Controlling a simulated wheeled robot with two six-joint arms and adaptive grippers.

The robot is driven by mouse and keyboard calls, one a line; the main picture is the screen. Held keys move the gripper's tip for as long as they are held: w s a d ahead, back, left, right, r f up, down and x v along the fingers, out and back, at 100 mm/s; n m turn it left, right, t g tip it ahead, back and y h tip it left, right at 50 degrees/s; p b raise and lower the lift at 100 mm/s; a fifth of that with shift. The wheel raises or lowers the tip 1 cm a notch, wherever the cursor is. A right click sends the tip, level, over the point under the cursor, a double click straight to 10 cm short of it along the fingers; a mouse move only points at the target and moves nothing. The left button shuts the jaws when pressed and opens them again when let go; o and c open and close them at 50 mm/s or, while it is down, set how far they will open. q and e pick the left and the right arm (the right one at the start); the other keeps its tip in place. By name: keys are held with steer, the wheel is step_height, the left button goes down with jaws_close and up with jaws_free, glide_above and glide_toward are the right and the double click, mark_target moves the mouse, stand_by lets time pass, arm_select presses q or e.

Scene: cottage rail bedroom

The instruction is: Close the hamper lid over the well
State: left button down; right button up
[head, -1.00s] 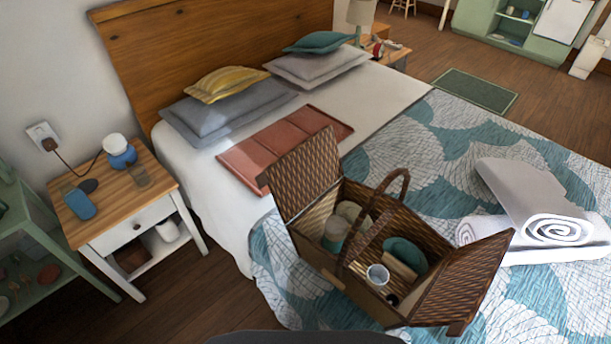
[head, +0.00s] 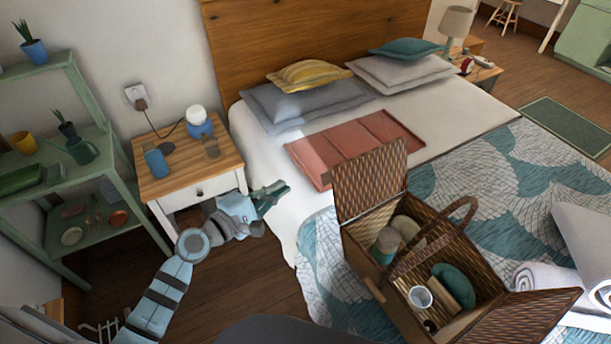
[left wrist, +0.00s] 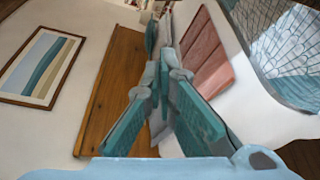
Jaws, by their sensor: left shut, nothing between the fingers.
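The wicker hamper (head: 378,278) stands on the near side of the bed. Its left lid (head: 370,184) is raised upright and its right lid (head: 530,318) is folded outward and down, so both halves of the well are uncovered. A handle (head: 440,238) arches over the middle. Inside are a jar (head: 386,246), a white mug (head: 420,298) and a teal round item (head: 455,284). My left gripper (head: 278,194) is shut and empty, left of the raised lid and apart from it. It also shows in the left wrist view (left wrist: 160,50). My right gripper is out of view.
A nightstand (head: 180,182) with a lamp, a phone and a glass stands close to my left arm. A green shelf (head: 95,200) is at the left. A pink folded blanket (head: 350,145) lies behind the hamper. Rolled white towels (head: 560,285) lie at the right.

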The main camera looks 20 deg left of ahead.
arm_select(q)
steer(key=w+d+p, duration=0.2)
steer(key=w+d, duration=0.4)
steer(key=shift+w+d, duration=0.15)
steer(key=shift+d, duration=0.15)
steer(key=shift+w, duration=0.1)
stand_by(0.3)
